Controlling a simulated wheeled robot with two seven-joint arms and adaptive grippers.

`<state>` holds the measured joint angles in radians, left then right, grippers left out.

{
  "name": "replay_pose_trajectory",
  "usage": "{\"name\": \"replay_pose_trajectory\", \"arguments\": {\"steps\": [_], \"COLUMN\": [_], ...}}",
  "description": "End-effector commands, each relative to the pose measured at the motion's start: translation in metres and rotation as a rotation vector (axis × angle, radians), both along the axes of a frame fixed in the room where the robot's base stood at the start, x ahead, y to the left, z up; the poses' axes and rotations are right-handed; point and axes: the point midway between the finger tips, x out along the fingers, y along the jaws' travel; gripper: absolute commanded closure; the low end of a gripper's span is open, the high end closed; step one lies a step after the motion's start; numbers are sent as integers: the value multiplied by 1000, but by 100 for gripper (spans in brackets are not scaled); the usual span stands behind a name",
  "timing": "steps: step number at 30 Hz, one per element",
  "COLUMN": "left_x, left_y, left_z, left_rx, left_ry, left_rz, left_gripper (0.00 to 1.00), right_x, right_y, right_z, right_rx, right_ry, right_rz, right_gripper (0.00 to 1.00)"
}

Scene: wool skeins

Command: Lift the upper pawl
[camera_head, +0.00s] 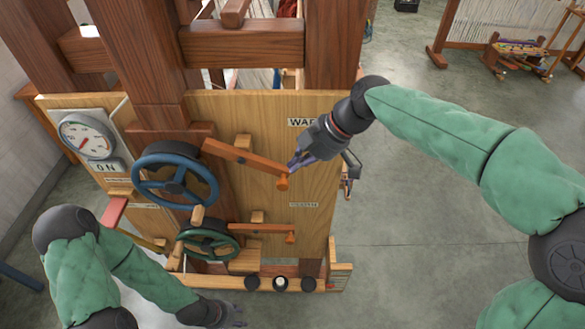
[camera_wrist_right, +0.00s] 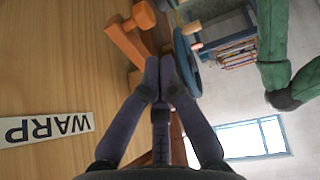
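The upper pawl (camera_head: 243,159) is an orange-brown wooden lever on the upright board, sloping down to the right to a round knob (camera_head: 282,183). It sits right of the blue handwheel (camera_head: 174,183). My right gripper (camera_head: 292,165) is at the pawl's right end, just above the knob. In the right wrist view its fingertips (camera_wrist_right: 166,72) are together with nothing visible between them, and the pawl (camera_wrist_right: 127,45) lies just left of them. I cannot tell whether they touch it. My left gripper (camera_head: 236,314) is low at the bottom, away from the pawl; its finger opening is unclear.
The lower pawl (camera_head: 265,228) lies below, beside the green handwheel (camera_head: 208,241). A WARP label (camera_wrist_right: 47,129) is on the board. A dial gauge (camera_head: 88,136) is at the left. Several knobs line the bottom rail (camera_head: 267,284). Floor to the right is open.

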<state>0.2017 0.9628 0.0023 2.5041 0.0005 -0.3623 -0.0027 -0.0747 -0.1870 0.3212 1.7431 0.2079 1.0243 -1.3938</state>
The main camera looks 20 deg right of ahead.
Motion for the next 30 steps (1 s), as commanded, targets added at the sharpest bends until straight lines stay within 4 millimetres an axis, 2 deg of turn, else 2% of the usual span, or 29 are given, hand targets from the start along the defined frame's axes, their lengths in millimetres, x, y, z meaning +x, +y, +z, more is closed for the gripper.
{"name": "replay_pose_trajectory", "arguments": {"steps": [6, 12, 30], "left_x": [0, 0, 0], "left_y": [0, 0, 0], "left_z": [-5, -6, -6], "left_rx": [0, 0, 0], "left_ry": [0, 0, 0], "left_rz": [1, 1, 1], "left_gripper": [60, 60, 60], "right_x": [-12, -19, -21], "right_y": [-30, -46, -51], "right_z": [27, 44, 49], "right_rx": [1, 0, 0], "right_ry": [1, 2, 3], "right_rz": [-3, 0, 1], "right_gripper": [100, 100, 100]}}
